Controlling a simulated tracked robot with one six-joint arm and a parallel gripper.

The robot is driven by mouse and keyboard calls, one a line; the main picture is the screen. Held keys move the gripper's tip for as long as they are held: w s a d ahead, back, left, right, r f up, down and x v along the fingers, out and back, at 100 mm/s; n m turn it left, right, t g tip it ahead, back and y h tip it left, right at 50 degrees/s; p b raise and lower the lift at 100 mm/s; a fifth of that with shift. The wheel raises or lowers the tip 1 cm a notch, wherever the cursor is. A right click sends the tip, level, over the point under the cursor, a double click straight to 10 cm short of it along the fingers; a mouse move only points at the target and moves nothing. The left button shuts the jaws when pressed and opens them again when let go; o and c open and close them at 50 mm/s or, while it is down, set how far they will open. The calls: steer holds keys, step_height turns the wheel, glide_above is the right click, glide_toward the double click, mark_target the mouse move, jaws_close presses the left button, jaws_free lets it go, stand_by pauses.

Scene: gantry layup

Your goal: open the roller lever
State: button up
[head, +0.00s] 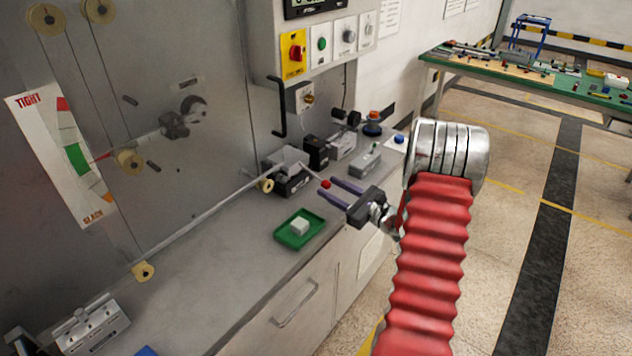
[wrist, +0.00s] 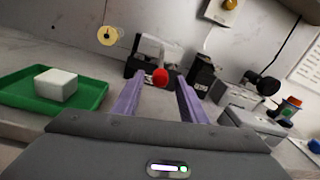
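The roller lever shows as a thin rod ending in a red ball knob (head: 326,184), and the knob also shows in the wrist view (wrist: 160,77). The rod runs back to a grey and dark roller block (head: 288,172) on the bench. My gripper (head: 329,187) has two purple fingers, spread apart. In the wrist view its fingertips (wrist: 160,80) stand on either side of the knob, with visible space on both sides. I cannot tell whether the knob lies between the tips or just beyond them. Much of the rod is hidden in the wrist view.
A green tray (head: 288,240) with a white block (head: 299,227) lies left of my gripper. A black box (head: 316,152) and a grey box (head: 362,160) stand behind.

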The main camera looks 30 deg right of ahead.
mark_target(317, 178)
steer(key=shift+x, duration=3.15)
steer(key=shift+f, duration=0.1)
steer(key=shift+c, duration=0.3)
jaws_close()
steer(key=shift+a, duration=0.35)
steer(key=shift+d, duration=0.35)
